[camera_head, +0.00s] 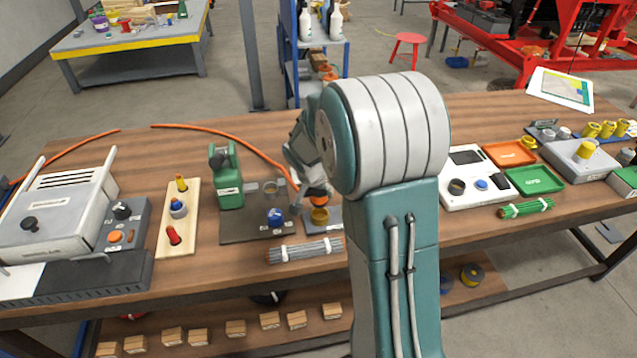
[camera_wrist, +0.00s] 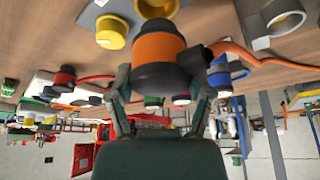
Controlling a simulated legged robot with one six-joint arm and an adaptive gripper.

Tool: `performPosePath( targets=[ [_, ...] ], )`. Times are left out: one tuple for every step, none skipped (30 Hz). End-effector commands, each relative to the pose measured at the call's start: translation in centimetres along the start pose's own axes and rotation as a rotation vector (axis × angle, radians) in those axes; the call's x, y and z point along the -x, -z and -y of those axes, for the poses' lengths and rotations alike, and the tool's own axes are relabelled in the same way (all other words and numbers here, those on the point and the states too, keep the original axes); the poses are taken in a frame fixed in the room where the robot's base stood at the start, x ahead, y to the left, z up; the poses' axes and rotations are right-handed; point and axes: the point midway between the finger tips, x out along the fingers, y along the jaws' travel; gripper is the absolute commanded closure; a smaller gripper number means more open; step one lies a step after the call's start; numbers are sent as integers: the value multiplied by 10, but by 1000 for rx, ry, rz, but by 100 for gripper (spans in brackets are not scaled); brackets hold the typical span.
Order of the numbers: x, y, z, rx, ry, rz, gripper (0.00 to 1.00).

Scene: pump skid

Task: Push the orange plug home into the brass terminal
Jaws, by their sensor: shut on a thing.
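The orange plug (camera_wrist: 158,48) has dark bands and is gripped between the two fingers of my gripper (camera_wrist: 158,95) in the wrist view. An orange cable leaves it to the right. The brass terminal (camera_head: 320,216) is a short round socket on a small grey plate, just below my gripper (camera_head: 314,190) in the head view.
A green pump (camera_head: 226,178) and a blue knob (camera_head: 276,217) stand left of the terminal. A bundle of grey rods (camera_head: 305,249) lies in front. The orange cable (camera_head: 225,135) runs across the bench behind. A white panel (camera_head: 478,180) stands to the right.

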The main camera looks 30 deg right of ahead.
Motion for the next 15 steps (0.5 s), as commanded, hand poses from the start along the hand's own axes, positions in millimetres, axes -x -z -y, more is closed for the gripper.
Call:
performPosePath(
  targets=[
    [-5, -2, 0, 1, -2, 2, 91],
    [-7, -3, 0, 1, -2, 2, 91],
    [-10, -4, 0, 1, -2, 1, 91],
    [-12, -5, 0, 1, -2, 1, 91],
    [-15, -6, 0, 1, -2, 2, 91],
    [-18, -8, 0, 1, -2, 3, 91],
    [-17, -8, 0, 0, -1, 1, 91],
    [-17, -7, 0, 0, 0, 0, 91],
    [-17, -7, 0, 0, 0, 0, 91],
    [-17, -7, 0, 0, 0, 0, 91],
    [-16, -7, 0, 0, 0, 0, 91],
    [-16, -7, 0, 0, 0, 0, 91],
    [-16, -7, 0, 0, 0, 0, 91],
    [-16, -7, 0, 0, 0, 0, 91],
    [-16, -7, 0, 0, 0, 0, 91]
  ],
)
